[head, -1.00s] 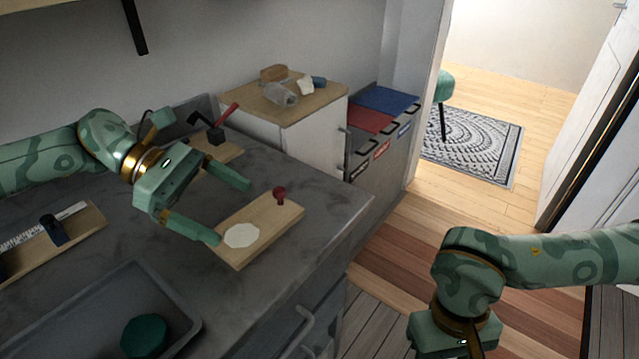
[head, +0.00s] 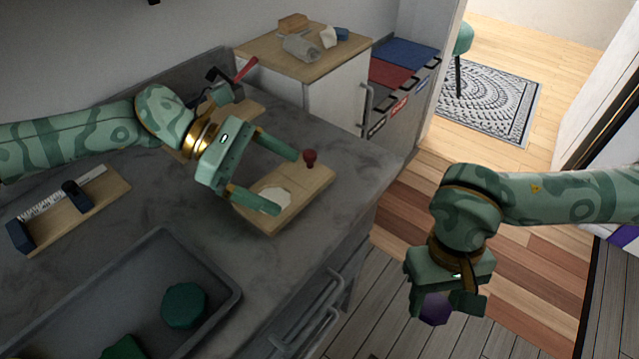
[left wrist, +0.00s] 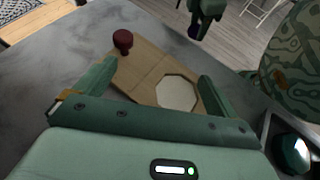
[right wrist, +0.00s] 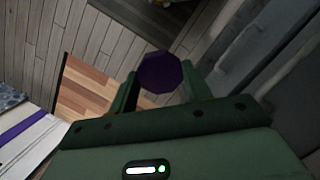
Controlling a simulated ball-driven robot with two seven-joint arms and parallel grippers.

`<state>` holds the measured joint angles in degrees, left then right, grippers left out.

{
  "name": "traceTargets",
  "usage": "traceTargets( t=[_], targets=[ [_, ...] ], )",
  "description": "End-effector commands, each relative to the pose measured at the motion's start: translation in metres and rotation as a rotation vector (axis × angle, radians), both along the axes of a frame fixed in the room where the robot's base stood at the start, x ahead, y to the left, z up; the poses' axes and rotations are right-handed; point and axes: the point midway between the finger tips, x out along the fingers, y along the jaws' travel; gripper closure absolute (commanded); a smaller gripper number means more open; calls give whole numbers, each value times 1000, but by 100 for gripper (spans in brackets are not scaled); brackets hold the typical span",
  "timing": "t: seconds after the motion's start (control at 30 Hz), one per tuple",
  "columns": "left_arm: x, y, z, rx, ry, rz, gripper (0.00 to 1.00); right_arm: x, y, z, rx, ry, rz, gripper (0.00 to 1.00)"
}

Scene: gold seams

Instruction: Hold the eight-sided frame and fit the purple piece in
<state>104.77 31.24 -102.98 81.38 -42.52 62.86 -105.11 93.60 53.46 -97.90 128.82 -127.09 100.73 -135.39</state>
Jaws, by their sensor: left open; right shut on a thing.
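The eight-sided frame is a pale wooden board (head: 300,200) on the grey counter, with a whitish eight-sided recess (left wrist: 177,92) and a dark red knob (head: 310,158) at one end. My left gripper (head: 288,183) is open above the board, one finger partly covering the recess in the head view. In the left wrist view its fingers reach over the board, with nothing between them. My right gripper (head: 442,302) is shut on the purple piece (right wrist: 160,73), a dark faceted block. It holds the piece over the floor, away from the counter; the piece also shows below the gripper in the head view (head: 434,309).
A grey tray (head: 225,305) with green pieces (head: 185,304) lies at the front left of the counter. A board with a ruler strip (head: 68,205) is at left. A red-handled tool (head: 245,69) stands behind my left gripper. Drawer handles (head: 320,300) line the counter front.

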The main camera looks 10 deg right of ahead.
Motion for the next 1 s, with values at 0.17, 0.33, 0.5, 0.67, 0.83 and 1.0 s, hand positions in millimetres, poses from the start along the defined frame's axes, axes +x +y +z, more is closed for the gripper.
traceTargets(
  t=[0.17, 0.33, 0.5, 0.67, 0.83, 1.0],
  targets=[
    [-3, -9, -6, 2, 2, -2, 5, 0, 0, 0, 0, 0, 0, 76],
    [-4, -10, -9, 5, 1, -3, 5, 0, 0, 0, 0, 0, 0, 76],
    [-5, -9, -11, 7, 2, -5, 19, 0, 0, -1, 0, 1, 0, 76],
    [-5, -9, -12, 8, 2, -3, 41, 0, 0, -1, 0, 1, 0, 76],
    [-5, -9, -13, 9, 6, -3, 76, 0, 0, -1, 0, 1, 0, 76],
    [-5, -9, -13, 9, 8, -4, 77, 0, 0, -1, 0, 1, 0, 76]
  ],
)
